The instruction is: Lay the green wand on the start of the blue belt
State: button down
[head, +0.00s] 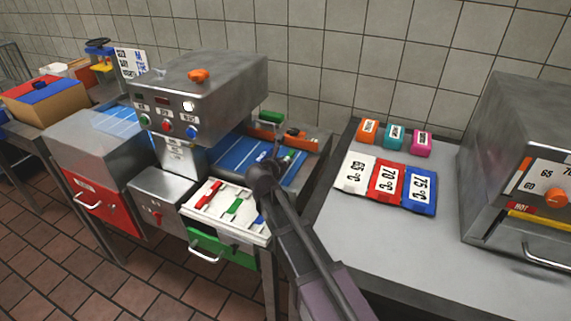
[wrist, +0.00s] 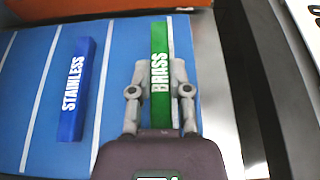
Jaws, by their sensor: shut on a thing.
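The green wand, marked BRASS (wrist: 158,38), is between the two fingers of my gripper (wrist: 160,72) in the wrist view. The gripper is shut on it near its middle. The wand is over the blue belt (wrist: 118,60), near the belt's right edge; I cannot tell whether it touches the belt. In the head view my gripper (head: 277,151) is over the right part of the blue belt (head: 232,153), with the green wand (head: 288,157) partly hidden. A blue wand marked STAINLESS (wrist: 75,88) lies on the belt to the left, roughly parallel.
The grey machine (head: 225,90) rises over the belt's left. Temperature cards (head: 387,185) lie on the right table.

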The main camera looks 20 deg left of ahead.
jog(key=shift+f+b, duration=0.4)
jog(key=shift+b, duration=0.05)
jog(key=shift+s+d+f, duration=0.1)
jog(key=shift+s, duration=0.05)
dwell(0.3)
jog(key=c, duration=0.6)
grip_release()
jog(key=shift+d, duration=0.1)
jog(key=shift+s, duration=0.1)
jog(key=shift+f+b, duration=0.1)
jog(key=shift+b, duration=0.2)
jog(key=shift+r+p, duration=0.2)
jog(key=shift+p, duration=0.1)
jog(key=shift+r+p, duration=0.45)
jog(key=shift+p, duration=0.1)
jog(key=p+v, duration=0.1)
jog(key=v, duration=0.3)
jog(key=p+v, duration=0.2)
jog(key=v, duration=0.1)
jog(key=p+v, duration=0.1)
jog(key=v, duration=0.3)
jog(key=shift+s+a+r, duration=0.15)
jog(key=shift+s+a, duration=0.1)
